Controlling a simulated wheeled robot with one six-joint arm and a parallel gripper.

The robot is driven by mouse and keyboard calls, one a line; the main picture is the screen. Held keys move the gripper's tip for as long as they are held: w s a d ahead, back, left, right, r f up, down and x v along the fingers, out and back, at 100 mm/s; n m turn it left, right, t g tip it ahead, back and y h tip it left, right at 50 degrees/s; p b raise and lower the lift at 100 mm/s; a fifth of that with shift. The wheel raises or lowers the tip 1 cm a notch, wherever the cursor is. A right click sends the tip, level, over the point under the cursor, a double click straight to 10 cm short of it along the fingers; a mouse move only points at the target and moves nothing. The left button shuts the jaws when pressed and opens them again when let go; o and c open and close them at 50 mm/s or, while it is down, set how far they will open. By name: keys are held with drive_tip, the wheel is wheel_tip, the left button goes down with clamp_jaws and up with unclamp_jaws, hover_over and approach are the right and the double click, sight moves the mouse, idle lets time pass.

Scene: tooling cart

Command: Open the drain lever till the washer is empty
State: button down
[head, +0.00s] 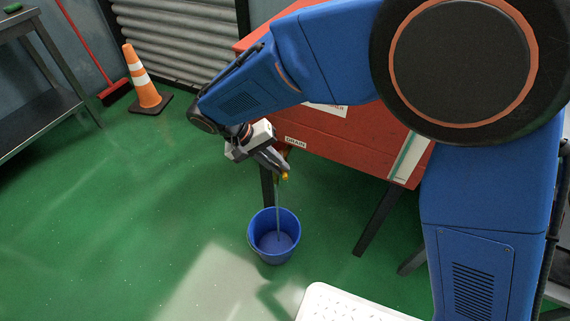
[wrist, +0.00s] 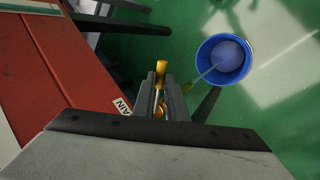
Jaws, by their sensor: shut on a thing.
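The washer (head: 345,140) is a red cabinet on dark legs, with a DRAIN label on its lower edge. My gripper (head: 275,162) is at that edge, beside the label. In the wrist view its fingers (wrist: 166,90) are closed around the yellow drain lever (wrist: 158,102). A thin stream of liquid falls from the drain into the blue bucket (head: 252,238) on the floor below. The bucket also shows in the wrist view (wrist: 201,60), with liquid in its bottom. The drain valve is mostly hidden by my gripper.
A pale strip with a green line (head: 405,156) runs up the washer's right front. An orange cone (head: 143,82) and a red broom (head: 115,92) stand at the back left. A grey metal table (head: 38,115) is at the far left. The green floor around the bucket is clear.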

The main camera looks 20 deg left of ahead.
drive_tip(key=shift+w+a+m+g+h, duration=0.15)
drive_tip(key=shift+a+m+g, duration=0.55)
drive_tip(key=shift+m, duration=0.4)
drive_tip(key=shift+s+a+m+g+h, duration=0.1)
drive_tip(key=shift+a+m+g, duration=0.55)
drive_tip(key=shift+m, duration=0.45)
drive_tip(key=shift+w+a+m+g+h, duration=0.15)
drive_tip(key=shift+a+m+g, duration=0.5)
drive_tip(key=shift+m, duration=0.45)
drive_tip(key=shift+a, duration=0.15)
drive_tip(key=c, duration=1.8)
unclamp_jaws()
drive_tip(key=shift+o, duration=0.2)
drive_tip(key=shift+r, duration=0.1)
drive_tip(key=s+v, duration=0.1)
drive_tip(key=v, duration=1.6)
drive_tip(key=shift+w, duration=0.35)
